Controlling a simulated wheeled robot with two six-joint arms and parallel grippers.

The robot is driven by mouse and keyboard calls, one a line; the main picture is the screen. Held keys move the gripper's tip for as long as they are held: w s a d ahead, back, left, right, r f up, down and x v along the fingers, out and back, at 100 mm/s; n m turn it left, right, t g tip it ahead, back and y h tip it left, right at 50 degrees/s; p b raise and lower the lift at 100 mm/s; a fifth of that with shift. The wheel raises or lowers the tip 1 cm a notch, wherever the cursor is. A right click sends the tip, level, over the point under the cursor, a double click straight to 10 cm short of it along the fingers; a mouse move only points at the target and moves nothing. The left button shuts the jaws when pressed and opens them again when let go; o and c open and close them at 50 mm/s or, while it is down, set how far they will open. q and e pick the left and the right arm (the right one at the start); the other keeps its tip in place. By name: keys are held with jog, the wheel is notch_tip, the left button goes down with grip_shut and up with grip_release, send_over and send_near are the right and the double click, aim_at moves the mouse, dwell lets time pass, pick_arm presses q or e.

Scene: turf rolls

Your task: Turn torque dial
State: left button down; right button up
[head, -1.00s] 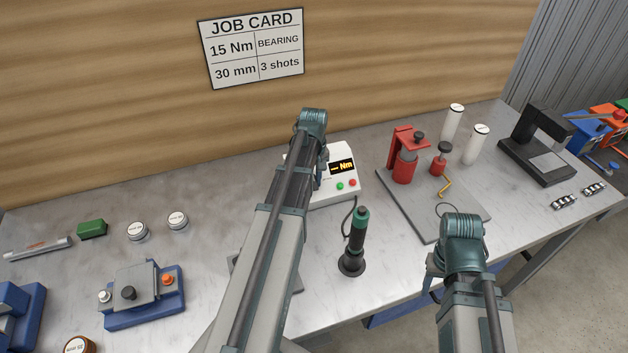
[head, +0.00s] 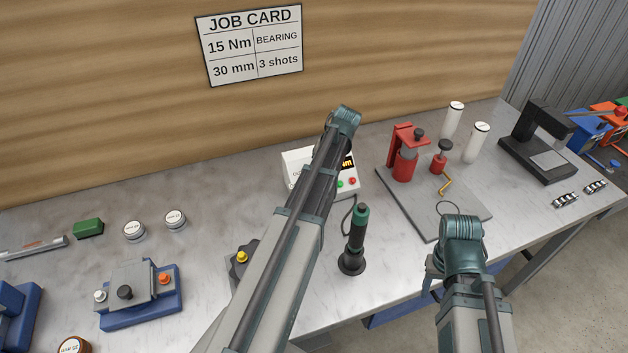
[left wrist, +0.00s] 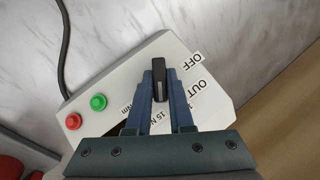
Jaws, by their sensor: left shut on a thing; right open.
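The torque controller is a white box (head: 298,160) at the back middle of the bench, partly hidden by my left arm in the head view. Its lit display (head: 347,162) is mostly covered. In the left wrist view, the black torque dial (left wrist: 160,79) stands on the box's white face (left wrist: 120,86), among labels reading OFF, OUT and 15 N, others partly hidden. My left gripper (left wrist: 161,90) is shut on the dial, one finger on each side. The dial points toward the upper part of that view. My right gripper (head: 434,282) is open and empty near the bench's front edge.
A dark driver (head: 357,235) with a green top stands upright in front of the controller, with a cable. A red press (head: 404,160) on a grey plate (head: 415,210) is to the right. A job card (head: 252,45) on the wall reads 15 Nm.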

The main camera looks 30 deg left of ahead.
pick_arm(q)
jog(key=shift+d+f+m+g+y+b, duration=0.15)
jog(key=shift+m+g+y+b, duration=0.15)
jog(key=shift+m+y+b, duration=0.4)
jog(key=shift+m, duration=0.3)
jog(key=c, duration=0.8)
grip_release()
jog(key=shift+r, duration=0.2)
jog(key=p+v, duration=1.2)
jog(key=v, duration=0.1)
jog(key=shift+r, duration=0.25)
